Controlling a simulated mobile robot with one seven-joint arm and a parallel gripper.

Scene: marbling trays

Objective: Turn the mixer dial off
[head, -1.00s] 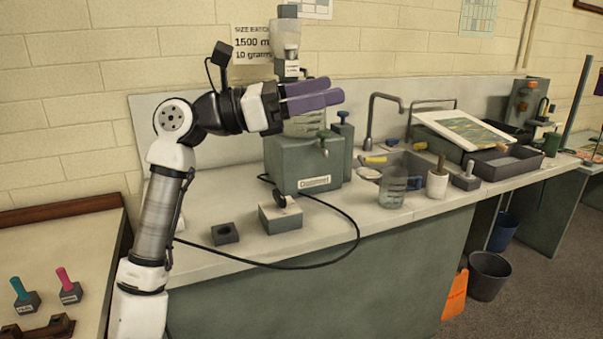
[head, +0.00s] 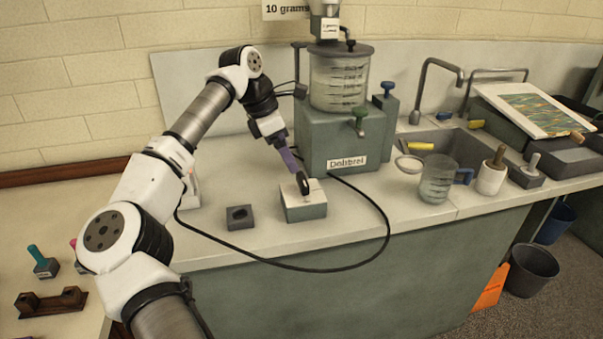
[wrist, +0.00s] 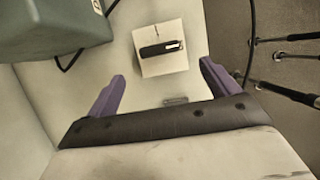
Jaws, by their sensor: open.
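The mixer dial (head: 303,184) is a black bar-shaped knob on the pale top of a small grey control box (head: 304,209). In the wrist view the dial (wrist: 160,48) lies nearly crosswise, with a white mark near its right end. My gripper (head: 294,167) points down just behind and above the dial in the head view. In the wrist view my gripper (wrist: 163,70) is open, its purple fingers spread wide with nothing between the tips. The dial shows beyond the tips, and I cannot tell any contact.
The grey mixer (head: 330,140) with its clear vessel (head: 338,82) stands behind the box. A black cable (head: 386,222) loops across the counter front. A small dark block (head: 240,217) sits left of the box. A clear jug (head: 437,182) stands to the right.

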